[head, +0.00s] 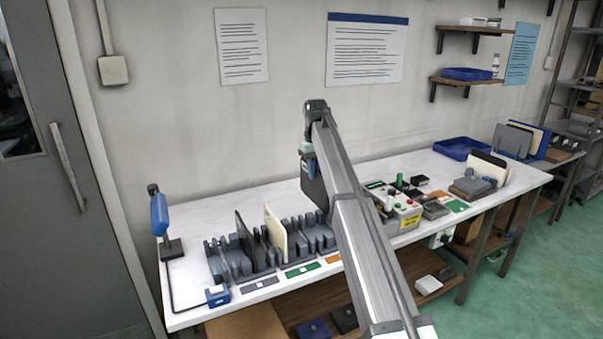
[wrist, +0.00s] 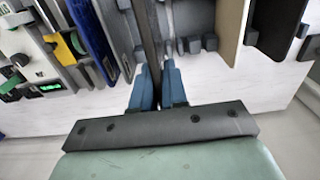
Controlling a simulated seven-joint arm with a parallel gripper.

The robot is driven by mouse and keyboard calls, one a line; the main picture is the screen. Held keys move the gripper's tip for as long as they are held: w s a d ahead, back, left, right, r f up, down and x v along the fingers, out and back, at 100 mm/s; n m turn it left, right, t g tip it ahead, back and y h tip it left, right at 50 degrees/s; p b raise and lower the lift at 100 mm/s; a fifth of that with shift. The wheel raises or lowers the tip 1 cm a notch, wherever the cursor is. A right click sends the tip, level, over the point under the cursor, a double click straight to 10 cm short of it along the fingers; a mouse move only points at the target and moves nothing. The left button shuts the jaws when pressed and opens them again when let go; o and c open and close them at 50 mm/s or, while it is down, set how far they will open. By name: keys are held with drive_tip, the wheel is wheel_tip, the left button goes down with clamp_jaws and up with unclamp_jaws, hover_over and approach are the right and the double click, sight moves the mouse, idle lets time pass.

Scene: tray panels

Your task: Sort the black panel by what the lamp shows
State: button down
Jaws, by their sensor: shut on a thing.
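My gripper (wrist: 158,85) has blue fingers shut on a black panel (wrist: 151,35), seen nearly edge-on in the wrist view. In the head view a dark part of this panel (head: 312,186) shows beside my arm, over the back of the bench. My arm hides most of it. Another black panel (head: 244,234) and a cream panel (head: 275,234) stand upright in the grey slotted rack (head: 216,262). A control box (head: 405,212) has green and red knobs or lamps on top. Its small display (wrist: 51,87) glows green in the wrist view.
Grey (head: 260,284), green (head: 302,270) and orange (head: 333,259) cards lie before the rack. A blue-headed stand (head: 160,215) is at the left end. A blue panel (wrist: 92,38) is near my gripper in the wrist view. A blue tray (head: 452,147) sits back right.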

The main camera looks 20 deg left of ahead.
sight(314, 201)
drive_tip(key=shift+f, duration=7.05)
drive_tip(key=shift+f, duration=0.45)
drive_tip(key=c, duration=1.1)
unclamp_jaws()
wheel_tip(314, 201, up, 14)
drive_tip(key=shift+f, duration=0.1)
drive_tip(key=shift+d, duration=0.1)
